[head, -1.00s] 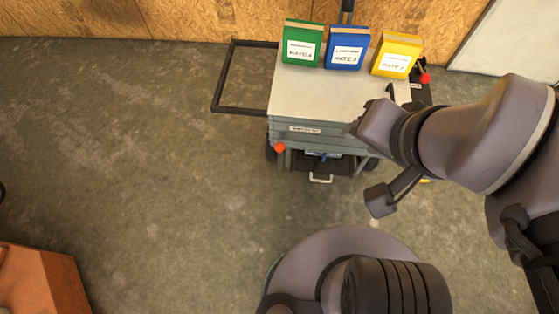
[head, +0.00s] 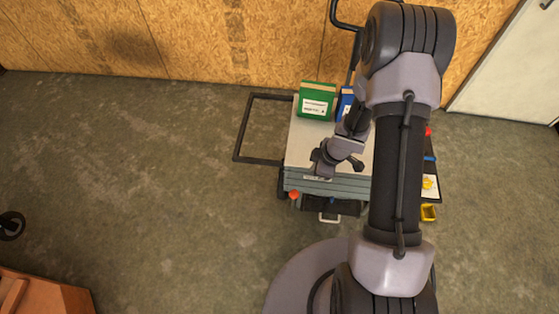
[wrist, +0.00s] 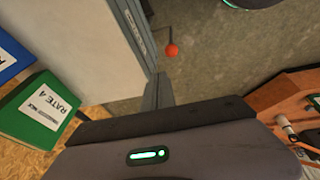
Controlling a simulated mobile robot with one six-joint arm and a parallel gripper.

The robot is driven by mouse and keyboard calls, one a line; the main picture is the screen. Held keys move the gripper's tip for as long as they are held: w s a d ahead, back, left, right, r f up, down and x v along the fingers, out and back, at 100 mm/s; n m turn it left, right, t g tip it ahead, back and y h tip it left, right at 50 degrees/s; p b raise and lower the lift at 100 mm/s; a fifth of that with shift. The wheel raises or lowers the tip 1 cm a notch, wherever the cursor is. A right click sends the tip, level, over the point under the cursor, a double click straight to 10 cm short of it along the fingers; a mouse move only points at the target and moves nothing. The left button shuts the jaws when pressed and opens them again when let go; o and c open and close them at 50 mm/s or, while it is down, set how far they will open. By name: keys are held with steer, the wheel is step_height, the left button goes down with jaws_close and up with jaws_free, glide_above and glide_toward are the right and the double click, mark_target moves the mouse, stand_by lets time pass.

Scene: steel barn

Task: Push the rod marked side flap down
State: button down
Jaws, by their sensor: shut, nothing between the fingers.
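The cart (head: 300,150) has a pale top and grey sides. A black rod frame (head: 238,130) sticks out flat from its left side. On the right side a dark panel (head: 431,170) with white and yellow on it shows behind my arm. I cannot read a rod mark on either. A red ball on a thin rod (head: 293,195) is at the front left corner; it also shows in the wrist view (wrist: 171,50). My gripper (head: 324,161) is shut and empty, above the cart top near its front left edge.
A green binder (head: 317,101) and a partly hidden blue one (head: 345,103) stand at the cart's back. A yellow bin (head: 428,213) is low on the right. An orange-brown box (head: 45,295) is at bottom left. The floor left of the cart is clear.

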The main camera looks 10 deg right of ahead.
mark_target(294, 194)
steer(key=shift+s+a+f+n+g+y, duration=0.4)
steer(key=shift+s+a+f+n+y, duration=0.15)
steer(key=shift+s+a+f, duration=0.55)
steer(key=shift+w, duration=0.15)
steer(key=b+x, duration=0.2)
steer(key=x, duration=0.2)
steer(key=b+x, duration=0.3)
steer(key=x, duration=0.1)
steer(key=d+b+x, duration=0.1)
steer(key=b+x, duration=0.2)
steer(key=x, duration=0.2)
steer(key=shift+f, duration=0.15)
steer(key=shift+w+f+b, duration=0.2)
steer(key=shift+f+b, duration=0.1)
steer(key=shift+f, duration=0.2)
